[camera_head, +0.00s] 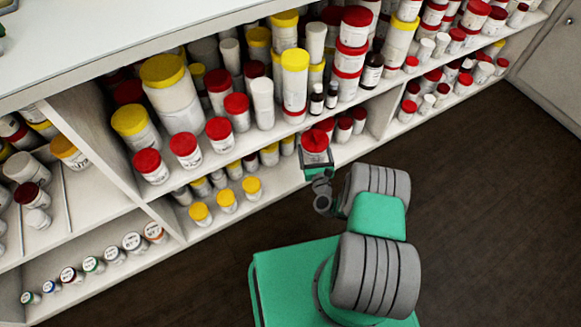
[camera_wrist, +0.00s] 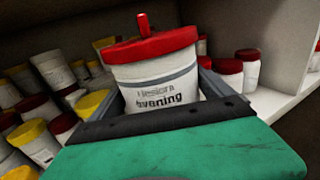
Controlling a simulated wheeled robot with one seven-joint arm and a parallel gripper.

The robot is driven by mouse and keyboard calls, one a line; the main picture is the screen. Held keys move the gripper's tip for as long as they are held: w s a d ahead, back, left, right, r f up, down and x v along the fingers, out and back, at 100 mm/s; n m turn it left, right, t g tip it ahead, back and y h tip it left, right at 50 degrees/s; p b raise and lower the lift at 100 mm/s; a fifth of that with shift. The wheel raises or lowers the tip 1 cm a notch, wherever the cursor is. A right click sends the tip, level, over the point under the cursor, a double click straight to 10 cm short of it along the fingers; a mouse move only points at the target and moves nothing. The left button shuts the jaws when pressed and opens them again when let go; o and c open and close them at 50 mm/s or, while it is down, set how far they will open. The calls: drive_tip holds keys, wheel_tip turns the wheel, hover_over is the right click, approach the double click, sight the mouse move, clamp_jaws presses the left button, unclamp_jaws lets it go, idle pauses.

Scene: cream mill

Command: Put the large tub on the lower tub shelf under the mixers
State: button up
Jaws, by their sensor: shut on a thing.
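The large tub (camera_head: 314,141) is white with a red lid, and my gripper (camera_head: 317,160) is shut on it at the front of the shelving. In the wrist view the tub (camera_wrist: 155,84) stands roughly upright between the two fingers, with dark lettering and a grey band on its front. A small red upright piece shows above its lid. The lower shelf (camera_head: 215,220) is white, with small yellow-lidded tubs (camera_head: 227,200) and other tubs on it. The tub's underside is hidden by my gripper, so I cannot tell whether it touches the shelf.
The shelf above is crowded with red- and yellow-lidded tubs (camera_head: 170,90). Red-lidded tubs (camera_wrist: 247,68) stand right of the held tub, beside a white upright panel (camera_wrist: 290,65). A white countertop (camera_head: 120,35) overhangs the shelves. The dark floor (camera_head: 480,200) is clear at right.

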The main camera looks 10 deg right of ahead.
drive_tip(key=a, duration=0.1)
drive_tip(key=a+f+b, duration=0.1)
drive_tip(key=a+f, duration=0.1)
drive_tip(key=a, duration=0.1)
drive_tip(key=shift+w+f, duration=0.1)
drive_tip(key=shift+w, duration=0.25)
drive_tip(key=a+f+b, duration=0.1)
drive_tip(key=f+b, duration=0.1)
drive_tip(key=a+f+b, duration=0.2)
drive_tip(key=b, duration=0.1)
drive_tip(key=a+f+b, duration=0.1)
drive_tip(key=f+b, duration=0.1)
drive_tip(key=b, duration=0.1)
drive_tip(key=shift+w+a, duration=0.3)
drive_tip(key=shift+a, duration=0.1)
drive_tip(key=shift+a+f+b, duration=0.1)
drive_tip(key=shift+f+b, duration=1.15)
drive_tip(key=shift+f, duration=0.3)
drive_tip(key=o, duration=1.1)
